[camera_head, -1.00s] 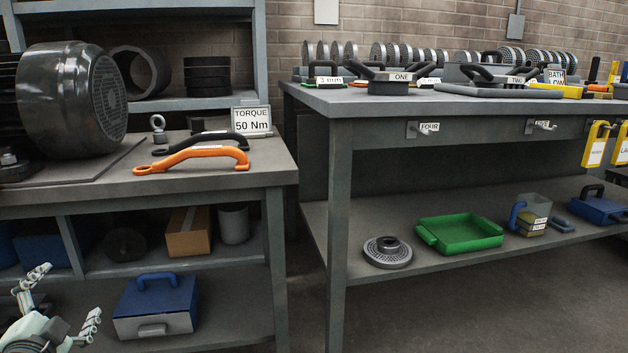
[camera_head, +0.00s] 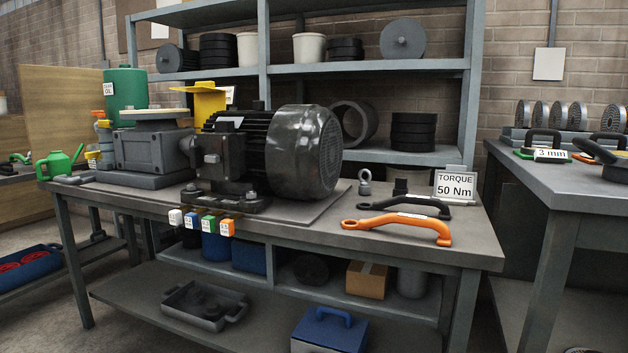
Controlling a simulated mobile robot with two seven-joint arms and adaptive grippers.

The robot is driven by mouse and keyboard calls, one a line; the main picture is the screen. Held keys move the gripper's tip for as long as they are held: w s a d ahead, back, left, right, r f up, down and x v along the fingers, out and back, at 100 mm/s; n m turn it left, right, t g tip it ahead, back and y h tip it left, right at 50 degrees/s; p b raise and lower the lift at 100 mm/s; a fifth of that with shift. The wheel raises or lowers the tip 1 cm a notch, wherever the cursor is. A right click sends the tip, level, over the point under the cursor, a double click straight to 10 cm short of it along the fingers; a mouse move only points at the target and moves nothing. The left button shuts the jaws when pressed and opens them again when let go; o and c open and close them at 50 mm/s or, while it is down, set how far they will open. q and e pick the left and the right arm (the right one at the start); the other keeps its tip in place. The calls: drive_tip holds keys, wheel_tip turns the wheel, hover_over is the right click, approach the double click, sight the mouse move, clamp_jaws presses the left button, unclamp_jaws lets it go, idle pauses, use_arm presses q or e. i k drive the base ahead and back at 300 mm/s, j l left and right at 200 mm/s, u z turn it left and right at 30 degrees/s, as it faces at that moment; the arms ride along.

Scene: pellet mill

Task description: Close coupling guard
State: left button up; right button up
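A yellow sheet piece (camera_head: 208,103), which looks like the coupling guard, stands upright between the gearbox and the motor, with a flat top edge. The grey gearbox (camera_head: 150,153) sits left of it on the bench, and the dark motor (camera_head: 302,152) with its ribbed body and round end cover sits right of it. The coupling itself is mostly hidden behind the motor's front parts. Neither of my grippers shows in this view.
The bench (camera_head: 470,240) holds an orange handle wrench (camera_head: 400,227), a black one (camera_head: 405,206) and a torque sign (camera_head: 453,187). Coloured tags (camera_head: 209,223) hang at its front edge. A green can (camera_head: 59,168) stands at the left end. A second table (camera_head: 590,182) is at right.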

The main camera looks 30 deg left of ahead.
sight(208, 100)
drive_tip(key=u, duration=1.3)
drive_tip(key=j+z, duration=0.1)
drive_tip(key=z, duration=0.3)
drive_tip(key=j+z, duration=0.1)
drive_tip(key=z, duration=0.35)
drive_tip(key=j+z, duration=0.1)
drive_tip(key=z, duration=0.3)
drive_tip(key=j+z, duration=0.25)
drive_tip(key=k+j+z, duration=0.15)
drive_tip(key=j+z, duration=0.15)
drive_tip(key=k+j+z, duration=0.25)
drive_tip(key=j, duration=0.2)
drive_tip(key=k+j+z, duration=0.2)
drive_tip(key=j, duration=0.3)
drive_tip(key=k+j+z, duration=0.4)
drive_tip(key=k+j, duration=0.7)
drive_tip(key=j, duration=0.1)
